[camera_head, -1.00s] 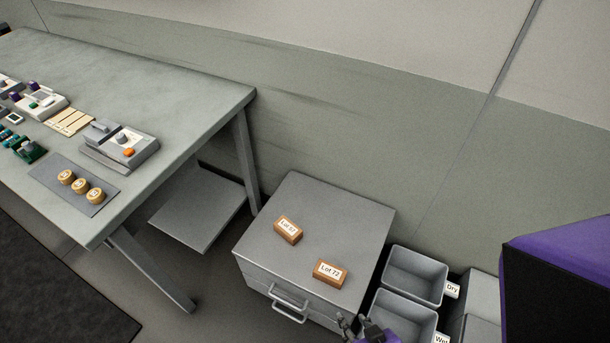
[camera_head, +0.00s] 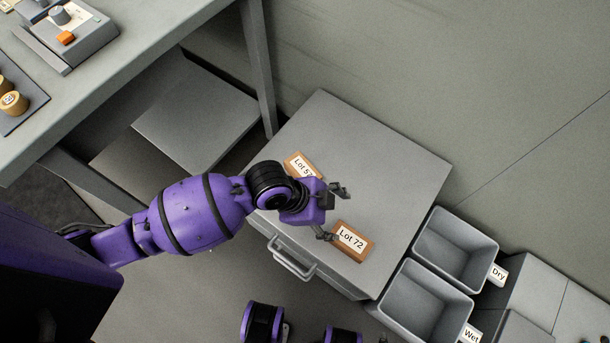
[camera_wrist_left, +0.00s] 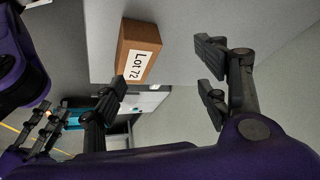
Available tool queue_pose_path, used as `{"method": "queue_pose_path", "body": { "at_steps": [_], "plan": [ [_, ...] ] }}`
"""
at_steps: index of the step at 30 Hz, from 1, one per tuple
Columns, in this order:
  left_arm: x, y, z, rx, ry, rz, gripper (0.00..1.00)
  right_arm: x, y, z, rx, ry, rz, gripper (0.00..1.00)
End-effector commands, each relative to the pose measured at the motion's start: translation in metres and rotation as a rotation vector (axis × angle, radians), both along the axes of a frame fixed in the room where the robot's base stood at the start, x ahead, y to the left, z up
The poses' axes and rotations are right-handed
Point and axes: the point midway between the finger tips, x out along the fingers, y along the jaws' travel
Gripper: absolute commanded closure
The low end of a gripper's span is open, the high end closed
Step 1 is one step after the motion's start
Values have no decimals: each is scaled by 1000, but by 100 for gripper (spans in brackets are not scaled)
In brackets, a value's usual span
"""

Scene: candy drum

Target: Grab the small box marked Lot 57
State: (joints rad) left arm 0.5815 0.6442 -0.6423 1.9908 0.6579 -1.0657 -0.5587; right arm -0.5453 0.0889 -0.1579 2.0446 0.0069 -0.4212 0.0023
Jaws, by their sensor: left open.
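The small brown box marked Lot 57 (camera_head: 300,164) lies on top of a grey drawer cabinet (camera_head: 375,145), label up. My left arm partly covers its near side and the end of its label. A second brown box, marked Lot 72 (camera_head: 352,241), lies nearer the cabinet's front right edge. My left gripper (camera_head: 335,213) is open and empty between the two boxes, closer to Lot 72. In the left wrist view Lot 72 (camera_wrist_left: 138,50) shows ahead of the open left fingers (camera_wrist_left: 160,92); Lot 57 is not seen there. Another gripper, apparently my right (camera_wrist_left: 38,130), shows at that view's left edge.
Two open grey bins, tagged Dry (camera_head: 455,250) and Wet (camera_head: 425,300), stand right of the cabinet. A drawer handle (camera_head: 292,258) juts from its front. A workbench (camera_head: 150,60) stands at upper left. The cabinet top's back right is clear.

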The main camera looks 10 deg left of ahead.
Motion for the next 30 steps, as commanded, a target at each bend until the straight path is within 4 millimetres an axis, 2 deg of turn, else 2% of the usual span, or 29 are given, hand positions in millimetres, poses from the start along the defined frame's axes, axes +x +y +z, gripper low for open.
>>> {"method": "queue_pose_path", "body": {
  "at_steps": [1,6,12,15,18,22,30],
  "plan": [
    [14,2,-13,45,-19,-90,33,-5,-1,-22,-2,13,0,68],
    [54,23,-23,212,-58,-373,33,2,1,-60,-1,14,9,68],
    [100,66,-23,416,-70,-626,33,13,1,-101,-1,14,15,68],
    [116,84,-18,490,-64,-703,33,16,1,-117,-1,18,18,68],
    [126,97,-12,540,-58,-752,33,19,0,-124,-3,19,19,68],
    [133,105,-10,569,-54,-779,33,21,-1,-128,-5,16,18,68],
    [134,106,-35,572,-52,-783,33,15,-2,-141,-7,32,17,68]
  ]
}}
